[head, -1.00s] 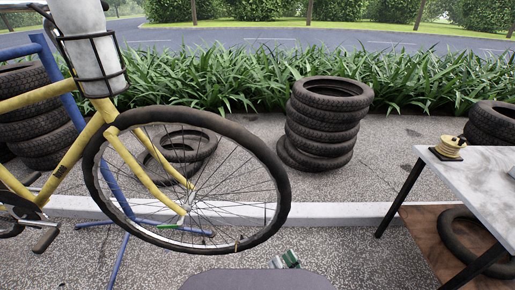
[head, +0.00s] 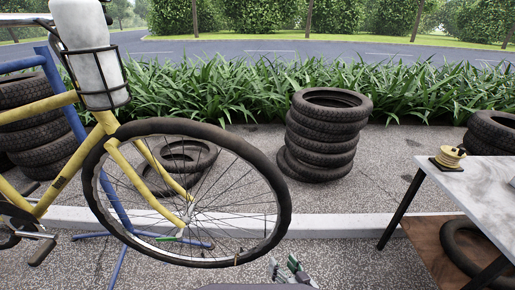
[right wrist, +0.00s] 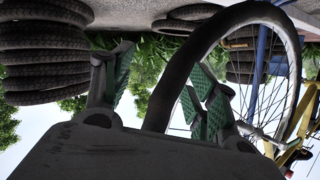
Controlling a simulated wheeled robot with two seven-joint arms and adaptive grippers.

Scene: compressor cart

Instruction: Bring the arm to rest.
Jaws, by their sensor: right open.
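My right gripper (head: 284,266) is low in the head view, beside the lower right of the bicycle's front wheel (head: 284,200). It is open, with two fingers apart. In the right wrist view, my right gripper (right wrist: 160,92) shows green pads on its fingers. The wheel's black tyre (right wrist: 190,65) crosses the gap between the fingers in that picture. I cannot tell whether it touches them or lies beyond. My left gripper is in neither view.
The yellow bicycle (head: 75,165) hangs on a blue stand (head: 122,265). A tyre stack (head: 325,135) stands behind on the pavement. A table (head: 480,190) at right carries a yellow spool (head: 450,156). Pavement between wheel and table is clear.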

